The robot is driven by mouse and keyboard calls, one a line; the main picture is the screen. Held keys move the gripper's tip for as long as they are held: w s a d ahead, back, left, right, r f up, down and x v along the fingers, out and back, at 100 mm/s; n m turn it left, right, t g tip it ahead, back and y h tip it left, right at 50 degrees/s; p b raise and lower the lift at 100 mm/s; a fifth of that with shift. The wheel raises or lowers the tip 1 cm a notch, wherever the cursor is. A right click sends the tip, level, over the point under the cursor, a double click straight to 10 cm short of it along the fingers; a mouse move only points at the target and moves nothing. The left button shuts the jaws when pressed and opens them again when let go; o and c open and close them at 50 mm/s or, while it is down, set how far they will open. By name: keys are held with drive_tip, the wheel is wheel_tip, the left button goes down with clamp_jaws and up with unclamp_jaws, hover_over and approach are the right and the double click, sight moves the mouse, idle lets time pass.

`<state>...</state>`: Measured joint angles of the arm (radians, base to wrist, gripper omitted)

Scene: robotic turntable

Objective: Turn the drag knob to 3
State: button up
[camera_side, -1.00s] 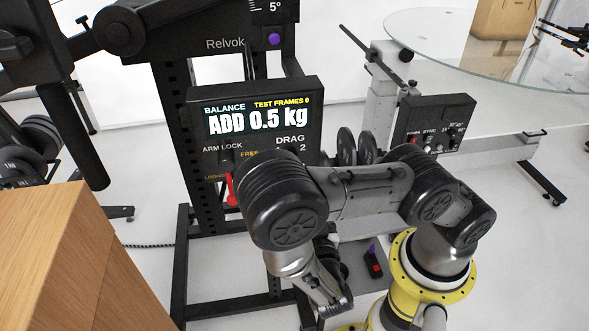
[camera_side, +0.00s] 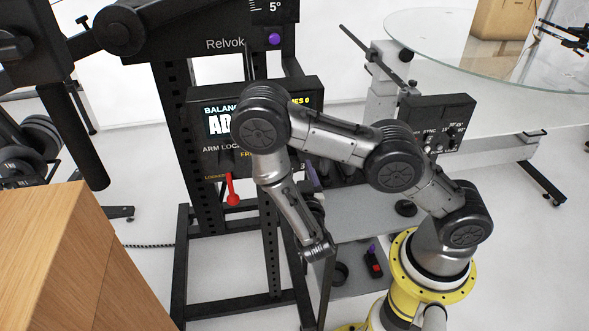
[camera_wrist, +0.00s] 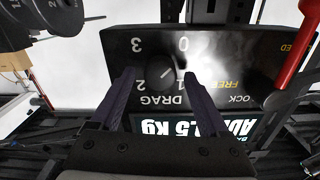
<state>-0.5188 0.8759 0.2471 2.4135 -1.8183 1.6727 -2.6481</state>
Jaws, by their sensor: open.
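The dark drag knob (camera_wrist: 156,82) is on the black control panel, beside the word DRAG and the numbers 0 to 3, which appear upside down in the wrist view. A light mark shows near it, but its exact setting is unclear. My gripper (camera_wrist: 161,75) is open, with one dark finger on each side of the knob area. I cannot tell whether either finger touches it. In the side view my arm hides the knob and part of the panel (camera_side: 313,92).
A red lever (camera_side: 231,190) hangs at the panel's lower left, and it also shows at the right of the wrist view (camera_wrist: 292,50). The lit display (camera_side: 217,125) is partly covered. A wooden box (camera_side: 75,255) stands at the front left.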

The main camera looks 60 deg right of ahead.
clamp_jaws()
idle(0.4)
